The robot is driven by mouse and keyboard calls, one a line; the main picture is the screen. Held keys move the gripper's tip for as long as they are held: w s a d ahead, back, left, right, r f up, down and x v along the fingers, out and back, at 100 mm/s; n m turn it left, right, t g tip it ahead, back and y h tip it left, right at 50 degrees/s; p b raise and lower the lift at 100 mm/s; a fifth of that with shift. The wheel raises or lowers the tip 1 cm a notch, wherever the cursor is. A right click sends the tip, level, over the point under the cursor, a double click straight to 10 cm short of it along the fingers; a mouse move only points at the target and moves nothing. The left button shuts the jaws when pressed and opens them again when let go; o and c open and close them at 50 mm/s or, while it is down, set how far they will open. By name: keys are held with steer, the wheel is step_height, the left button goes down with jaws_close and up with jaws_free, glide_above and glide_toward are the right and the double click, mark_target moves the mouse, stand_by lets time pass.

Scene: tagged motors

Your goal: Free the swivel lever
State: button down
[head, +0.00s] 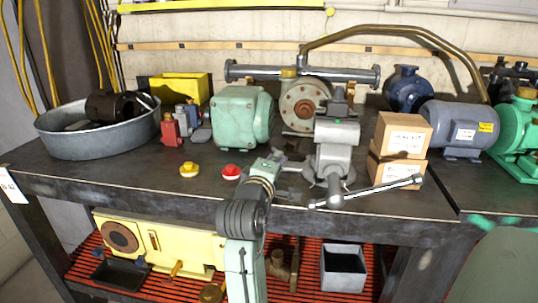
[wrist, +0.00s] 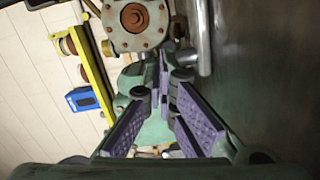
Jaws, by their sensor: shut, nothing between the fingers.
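The grey bench vise (head: 337,148) stands on the workbench right of my gripper, with its long bar handle (head: 372,191) reaching out to the lower right over the front edge. I cannot clearly make out a separate swivel lever at the vise's base; the area beside my fingers is small and dark. My gripper (head: 279,160) is low over the bench, just left of the vise base, its purple pads barely showing in the head view. In the wrist view my gripper (wrist: 164,85) has its fingers shut and empty. Whether they touch the vise is not visible.
A green motor housing (head: 240,115) and a flanged pump (head: 303,104) stand behind my gripper. Two cardboard boxes (head: 402,133) are stacked right of the vise. A red-topped knob (head: 231,171) and a yellow knob (head: 189,169) lie to the left. The front left bench top is mostly clear.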

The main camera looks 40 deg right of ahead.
steer(key=shift+s+d+r+p, duration=0.1)
steer(key=shift+s+d+p, duration=0.55)
steer(key=shift+p, duration=0.1)
steer(key=shift+s+d+p, duration=0.25)
steer(key=shift+d+p, duration=0.05)
steer(key=shift+d, duration=0.1)
steer(key=shift+w+a, duration=0.15)
stand_by(0.8)
